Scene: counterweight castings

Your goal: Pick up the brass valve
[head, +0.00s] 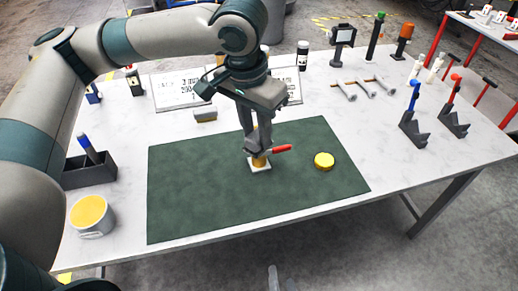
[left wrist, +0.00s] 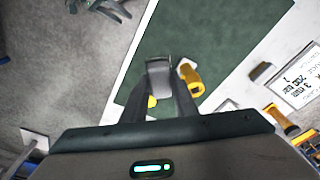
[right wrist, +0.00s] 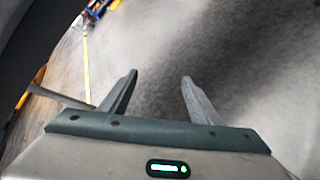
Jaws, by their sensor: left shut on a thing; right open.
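The brass valve (head: 260,161) is on the green mat, with a red handle (head: 282,149) pointing right and a square pale plate (head: 260,169) at its foot. My left gripper (head: 257,148) points down and is shut on its upper part, hiding some of it. I cannot tell whether the plate touches the mat. In the left wrist view the fingers (left wrist: 165,78) are close together, with a yellow piece (left wrist: 192,80) beside them that I cannot name surely. My right gripper (right wrist: 158,88) is open and empty, and shows low in the head view (head: 280,279).
A yellow disc (head: 324,160) lies on the mat (head: 195,190) to the right. A yellow-topped pot (head: 91,213) and dark box (head: 90,172) stand at left. A sign (head: 180,90) stands behind; grey stands (head: 413,130) with coloured-top handles are at right.

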